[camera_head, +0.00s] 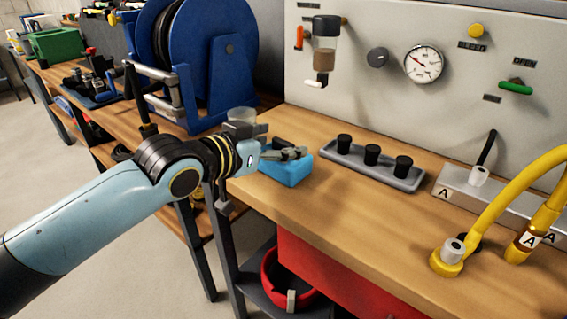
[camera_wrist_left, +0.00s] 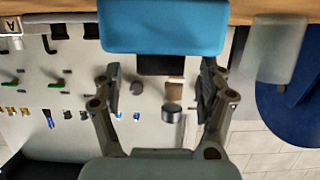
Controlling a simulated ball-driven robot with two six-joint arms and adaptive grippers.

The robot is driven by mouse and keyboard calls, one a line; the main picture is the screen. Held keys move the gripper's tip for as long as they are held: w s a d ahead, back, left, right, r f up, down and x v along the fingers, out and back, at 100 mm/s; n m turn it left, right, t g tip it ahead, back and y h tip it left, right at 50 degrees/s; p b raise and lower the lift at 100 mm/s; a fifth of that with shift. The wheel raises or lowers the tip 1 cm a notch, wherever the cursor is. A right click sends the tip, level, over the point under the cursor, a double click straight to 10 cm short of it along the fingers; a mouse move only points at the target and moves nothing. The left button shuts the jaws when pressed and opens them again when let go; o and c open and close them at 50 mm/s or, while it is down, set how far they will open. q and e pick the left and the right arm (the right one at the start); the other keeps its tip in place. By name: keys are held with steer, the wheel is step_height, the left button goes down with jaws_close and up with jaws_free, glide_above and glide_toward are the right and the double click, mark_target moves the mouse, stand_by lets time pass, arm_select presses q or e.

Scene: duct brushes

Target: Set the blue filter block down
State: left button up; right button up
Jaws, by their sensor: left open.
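The blue filter block (camera_head: 287,174) sits on the wooden bench top (camera_head: 375,228), near the bench's left end. My left gripper (camera_head: 292,153) is open, just above and partly in front of the block. In the left wrist view the picture is upside down. There the blue filter block (camera_wrist_left: 160,28) lies beyond the open fingers (camera_wrist_left: 161,88), and nothing is between the fingertips. My right gripper is in neither view.
A grey rail with black knobs (camera_head: 372,165) stands right of the block. A yellow hose (camera_head: 495,205) is at the right. A blue hose reel (camera_head: 205,65) stands at the back left. The front bench middle is clear.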

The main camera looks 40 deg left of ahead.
arm_select(q)
steer(key=c, duration=1.2)
steer(key=shift+c, duration=0.2)
